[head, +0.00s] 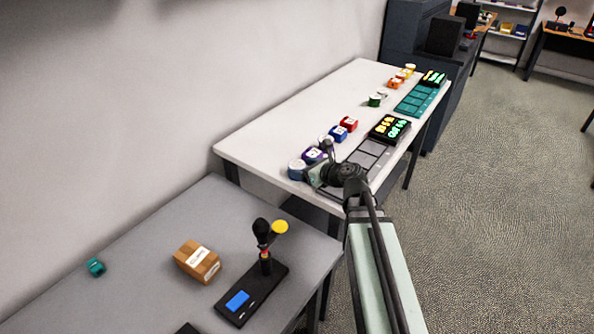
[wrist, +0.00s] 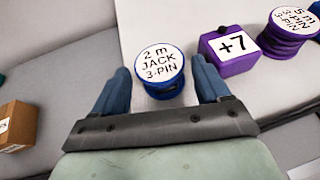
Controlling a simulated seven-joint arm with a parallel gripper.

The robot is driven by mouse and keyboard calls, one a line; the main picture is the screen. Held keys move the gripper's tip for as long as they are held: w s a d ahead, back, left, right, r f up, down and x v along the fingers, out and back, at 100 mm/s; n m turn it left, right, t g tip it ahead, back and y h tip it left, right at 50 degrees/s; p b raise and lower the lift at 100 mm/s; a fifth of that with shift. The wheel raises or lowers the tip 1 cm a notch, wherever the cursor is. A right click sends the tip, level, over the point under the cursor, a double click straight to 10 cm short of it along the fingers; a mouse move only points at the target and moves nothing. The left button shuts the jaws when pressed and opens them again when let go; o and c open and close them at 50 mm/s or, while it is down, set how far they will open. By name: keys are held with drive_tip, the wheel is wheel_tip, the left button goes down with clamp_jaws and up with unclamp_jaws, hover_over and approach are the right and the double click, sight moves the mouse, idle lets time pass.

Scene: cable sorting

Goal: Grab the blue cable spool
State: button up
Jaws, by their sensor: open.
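The blue cable spool (wrist: 163,72) has a round white label reading "2 m JACK 3-PIN" and stands on the white table. My gripper (wrist: 161,72) is open, with one blue finger on each side of the spool in the wrist view. I cannot tell whether either touches. In the head view my gripper (head: 317,176) is just right of the spool, its fingers partly hidden.
A purple box (wrist: 231,49) marked "+7" stands right of the spool, with a purple spool (wrist: 288,36) beyond. A grey tray (head: 367,153) lies along the table's right side. The grey table (head: 150,240) holds a cardboard box (head: 197,261) and a scanner stand (head: 252,292).

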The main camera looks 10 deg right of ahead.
sight(294, 166)
drive_tip(key=shift+x, duration=2.5)
drive_tip(key=shift+c, duration=0.2)
drive_tip(key=c, duration=0.8)
